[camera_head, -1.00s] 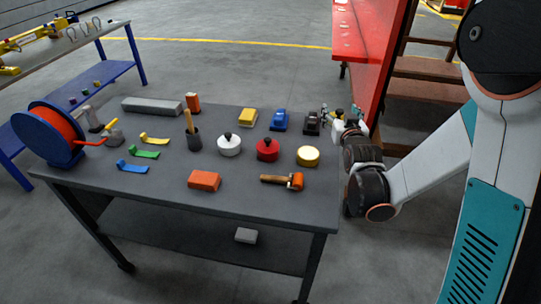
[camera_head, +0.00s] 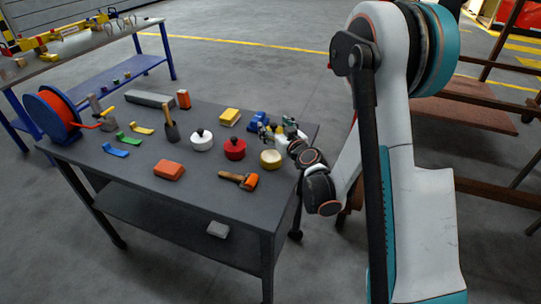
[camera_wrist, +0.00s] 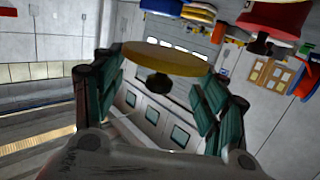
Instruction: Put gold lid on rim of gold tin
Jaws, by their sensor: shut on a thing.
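My gripper (camera_wrist: 165,75) is shut on the gold lid (camera_wrist: 165,57), with one finger on each side of it. The lid is a thin gold disc with a dark knob (camera_wrist: 158,84); the wrist view looks upside down, so the knob points down in the picture. In the head view my gripper (camera_head: 279,131) is above the table's right side, behind and slightly right of the gold tin (camera_head: 270,160). The gold tin is short and round, with a pale top and no knob. The lid is hard to make out in the head view.
The red lidded tin (camera_head: 235,149) stands just left of the gold tin, and the white one (camera_head: 202,140) beyond it. A blue object (camera_head: 257,119) is close to my gripper.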

